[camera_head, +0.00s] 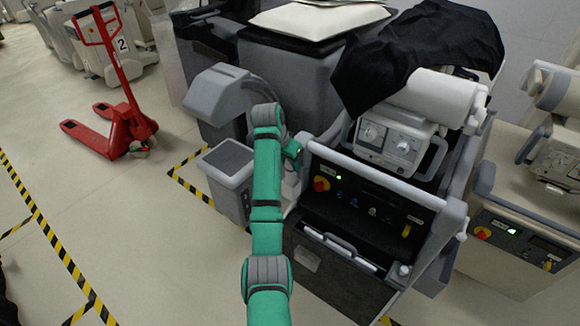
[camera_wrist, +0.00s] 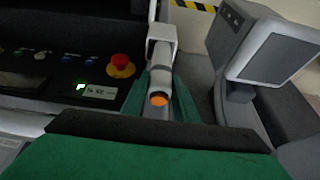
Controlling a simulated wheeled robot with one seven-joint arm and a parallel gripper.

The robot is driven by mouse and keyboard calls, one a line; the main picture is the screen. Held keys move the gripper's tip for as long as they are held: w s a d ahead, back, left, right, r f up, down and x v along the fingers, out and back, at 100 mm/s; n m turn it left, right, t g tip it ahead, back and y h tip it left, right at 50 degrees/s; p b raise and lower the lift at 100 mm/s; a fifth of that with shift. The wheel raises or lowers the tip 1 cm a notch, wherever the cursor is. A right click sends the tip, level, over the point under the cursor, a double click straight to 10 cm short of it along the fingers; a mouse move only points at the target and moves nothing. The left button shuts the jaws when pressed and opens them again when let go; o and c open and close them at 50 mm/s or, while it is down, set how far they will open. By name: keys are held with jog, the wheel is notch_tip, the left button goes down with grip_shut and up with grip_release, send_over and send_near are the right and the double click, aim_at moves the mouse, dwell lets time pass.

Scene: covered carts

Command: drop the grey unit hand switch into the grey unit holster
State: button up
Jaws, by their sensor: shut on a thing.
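The hand switch (camera_wrist: 160,76) is a grey rod with an orange button on its near end. In the wrist view it lies between the green fingers of my gripper (camera_wrist: 163,96), which is shut on it. A pale grey square holster (camera_wrist: 162,33) is just beyond the switch, at the side of the grey unit (camera_wrist: 60,72). The switch's far end overlaps the holster in this view; I cannot tell whether it is inside. In the head view my gripper (camera_head: 291,150) is beside the left edge of the grey unit (camera_head: 350,202), and the switch is not clearly visible.
The unit's panel carries a red knob (camera_head: 321,184) close to my gripper. A grey console with a dark screen (camera_head: 229,155) stands close on the left. A black cloth (camera_head: 425,50) covers equipment behind. A cream unit (camera_head: 515,250) stands right. Open floor lies left, with a red pallet truck (camera_head: 120,125).

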aim_at(291, 170)
jog(key=shift+d+f, duration=0.1)
jog(key=shift+f, duration=0.75)
jog(key=shift+s+d+f, duration=0.1)
jog(key=shift+d+f, duration=0.1)
jog(key=shift+f, duration=0.05)
jog(key=shift+a, duration=0.1)
jog(key=shift+a+f, duration=0.1)
jog(key=shift+f, duration=0.2)
jog(key=shift+s+f, duration=0.1)
jog(key=shift+f, duration=0.2)
jog(key=o, duration=1.1)
jog(key=shift+o, duration=0.2)
